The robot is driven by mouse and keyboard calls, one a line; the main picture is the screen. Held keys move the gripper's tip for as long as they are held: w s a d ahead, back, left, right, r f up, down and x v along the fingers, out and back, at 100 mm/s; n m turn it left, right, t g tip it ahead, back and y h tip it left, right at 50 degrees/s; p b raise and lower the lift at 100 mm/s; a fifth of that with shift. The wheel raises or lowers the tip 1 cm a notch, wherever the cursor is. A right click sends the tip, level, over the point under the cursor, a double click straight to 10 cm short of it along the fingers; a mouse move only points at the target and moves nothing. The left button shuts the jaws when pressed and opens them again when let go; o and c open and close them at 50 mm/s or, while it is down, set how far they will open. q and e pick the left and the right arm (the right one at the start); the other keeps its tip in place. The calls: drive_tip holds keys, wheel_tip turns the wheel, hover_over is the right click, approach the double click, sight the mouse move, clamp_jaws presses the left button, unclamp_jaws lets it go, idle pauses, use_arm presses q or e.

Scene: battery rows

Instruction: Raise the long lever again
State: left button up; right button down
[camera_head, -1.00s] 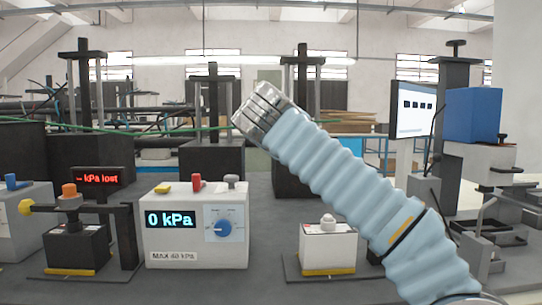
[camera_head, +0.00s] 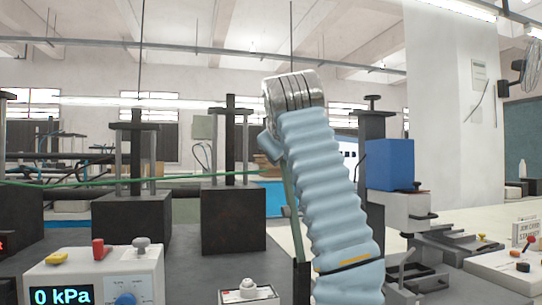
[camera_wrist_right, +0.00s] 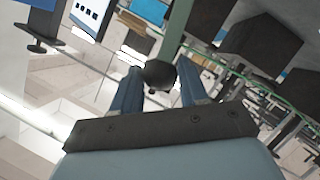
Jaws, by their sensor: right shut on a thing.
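The long lever is a green-grey bar (camera_head: 291,200) standing nearly upright, leaning slightly left, beside my right forearm in the head view. In the right wrist view the bar (camera_wrist_right: 180,28) runs up from a dark round knob (camera_wrist_right: 158,74). My right gripper (camera_wrist_right: 158,90) has its two blue fingers on either side of the knob and is shut on it. In the head view my right gripper (camera_head: 268,147) is mostly hidden behind my silver wrist and pale blue sleeve. The lever's foot is partly covered by the sleeve. My left gripper is in neither view.
A white box reading 0 kPa (camera_head: 95,275) stands at the lower left. A small white unit (camera_head: 248,292) is near the lever's foot. Dark presses (camera_head: 232,220) stand behind. A blue block (camera_head: 390,164) and a white control box (camera_head: 510,270) are at the right.

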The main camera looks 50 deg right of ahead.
drive_tip(key=shift+s+d+r, duration=0.15)
drive_tip(key=shift+s+d, duration=0.15)
drive_tip(key=shift+s+d+r, duration=0.1)
drive_tip(key=c, duration=0.7)
unclamp_jaws()
drive_tip(key=shift+d, duration=0.15)
drive_tip(key=v, duration=0.7)
drive_tip(key=shift+s+a, duration=0.1)
drive_tip(key=shift+a, duration=0.2)
